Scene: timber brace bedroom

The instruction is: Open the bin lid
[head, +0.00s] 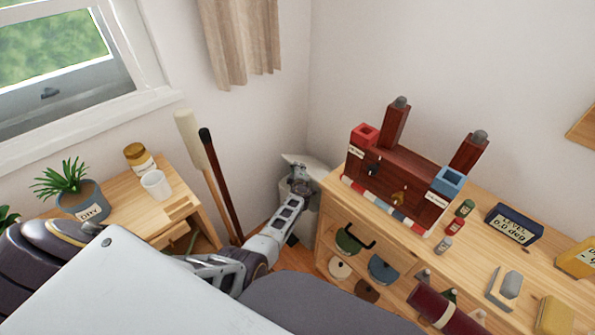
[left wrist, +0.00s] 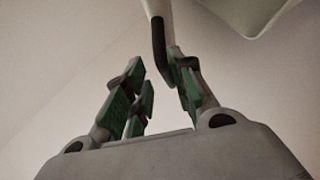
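The bin (head: 312,194) stands on the floor in the corner, left of the wooden dresser, mostly hidden behind my left arm. Its pale lid (head: 308,161) shows above my left gripper (head: 299,178) and looks tilted, but how far it is open is unclear. In the left wrist view my left gripper (left wrist: 155,85) has its green-padded fingers apart. A white handle with a dark end (left wrist: 157,40) reaches down to the right finger; whether it touches is unclear. A pale edge (left wrist: 245,12), probably the lid, shows at the top right. My right gripper is not in view.
The dresser (head: 327,262) with a red-brown rack (head: 395,182) stands close right of the bin. A pale pole (head: 205,165) and dark pole (head: 222,185) lean left of my arm.

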